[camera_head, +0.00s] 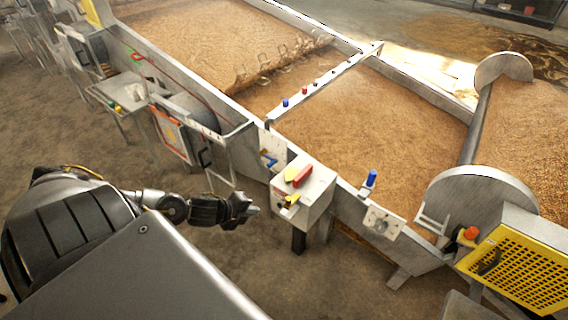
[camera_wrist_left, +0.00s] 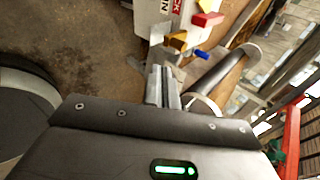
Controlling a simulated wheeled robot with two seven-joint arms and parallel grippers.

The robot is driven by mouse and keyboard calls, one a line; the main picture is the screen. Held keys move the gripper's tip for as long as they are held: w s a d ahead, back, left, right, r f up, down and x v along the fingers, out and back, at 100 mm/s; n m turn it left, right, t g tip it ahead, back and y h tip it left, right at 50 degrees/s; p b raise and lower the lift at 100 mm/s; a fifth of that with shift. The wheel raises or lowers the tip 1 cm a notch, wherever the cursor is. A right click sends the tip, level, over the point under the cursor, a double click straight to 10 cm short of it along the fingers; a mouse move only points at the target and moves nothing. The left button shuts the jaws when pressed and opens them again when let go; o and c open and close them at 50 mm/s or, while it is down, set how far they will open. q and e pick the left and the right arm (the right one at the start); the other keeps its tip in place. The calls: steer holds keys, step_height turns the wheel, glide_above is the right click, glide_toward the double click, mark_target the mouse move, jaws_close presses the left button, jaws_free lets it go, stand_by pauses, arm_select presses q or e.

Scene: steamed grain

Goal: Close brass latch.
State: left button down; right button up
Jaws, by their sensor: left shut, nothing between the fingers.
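The brass latch (camera_head: 291,200) is a small gold-coloured piece on the front of a white box (camera_head: 315,195) fixed to the grain trough's side. The brass latch also shows in the left wrist view (camera_wrist_left: 178,40), just beyond the fingertips. My left gripper (camera_head: 254,210) is shut and empty, a short way left of the box and apart from the latch. Its closed fingers (camera_wrist_left: 163,72) point toward the box in the left wrist view. Whether the latch is open or closed is too small to tell. My right gripper is not in view.
The trough wall (camera_head: 345,200) runs alongside. The brown floor (camera_head: 225,250) before the box is clear.

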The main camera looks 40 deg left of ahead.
arm_select(q)
glide_toward(286, 204)
steer(key=s+f, duration=0.1)
steer(key=s, duration=0.1)
steer(key=x, duration=0.2)
steer(key=p+x, duration=0.1)
steer(key=x, duration=0.1)
steer(key=w+r+x, duration=0.1)
steer(key=x, duration=0.1)
steer(key=shift+a, duration=0.15)
steer(key=shift+w+p, duration=0.3)
steer(key=shift+w, duration=0.2)
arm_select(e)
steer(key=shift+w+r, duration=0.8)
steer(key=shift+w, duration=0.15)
